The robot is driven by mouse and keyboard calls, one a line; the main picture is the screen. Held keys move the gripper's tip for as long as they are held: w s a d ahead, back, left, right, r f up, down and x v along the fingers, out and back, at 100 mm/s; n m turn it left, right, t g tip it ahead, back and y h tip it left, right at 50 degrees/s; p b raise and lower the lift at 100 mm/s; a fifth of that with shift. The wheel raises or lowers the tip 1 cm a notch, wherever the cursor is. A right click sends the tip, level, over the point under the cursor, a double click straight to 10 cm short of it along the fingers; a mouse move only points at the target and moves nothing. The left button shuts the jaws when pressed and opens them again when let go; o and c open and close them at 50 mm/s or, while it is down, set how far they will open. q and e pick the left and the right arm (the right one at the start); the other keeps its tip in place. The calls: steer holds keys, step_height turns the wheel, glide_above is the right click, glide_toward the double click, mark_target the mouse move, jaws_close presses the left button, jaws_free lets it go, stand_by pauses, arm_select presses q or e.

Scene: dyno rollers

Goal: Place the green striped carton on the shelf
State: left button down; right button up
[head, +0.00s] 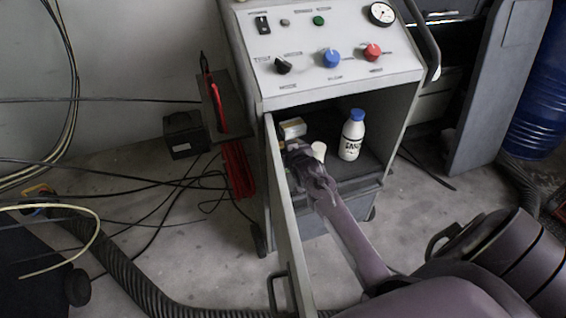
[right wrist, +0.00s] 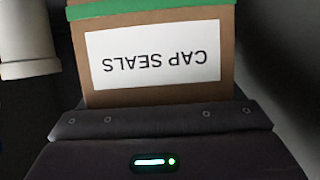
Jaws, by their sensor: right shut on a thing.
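The green striped carton (right wrist: 155,95) is brown, with a green band and a white label reading "CAP SEALS", upside down in the right wrist view. My right gripper (head: 300,152) is shut on it; the fingers themselves are mostly hidden in the wrist view. In the head view my right gripper reaches into the open cabinet, over the left part of the dark shelf (head: 370,166). There I cannot clearly make out the carton, nor whether it touches the shelf. My left gripper is not in view.
A white bottle with a blue cap (head: 352,138) stands on the shelf, right of my gripper. A white cylinder (head: 319,151) is close beside the gripper. A small pale box (head: 292,127) lies behind it. The open cabinet door (head: 286,220) borders my arm's left side.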

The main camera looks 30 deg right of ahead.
step_height(320, 180, down, 4)
steer(key=shift+r+b, duration=0.1)
steer(key=shift+b, duration=0.5)
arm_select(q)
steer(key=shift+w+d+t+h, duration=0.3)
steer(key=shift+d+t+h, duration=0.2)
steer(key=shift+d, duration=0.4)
arm_select(e)
steer(key=shift+f, duration=0.3)
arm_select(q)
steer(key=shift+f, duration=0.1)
arm_select(e)
steer(key=shift+f, duration=0.15)
steer(key=o, duration=0.9)
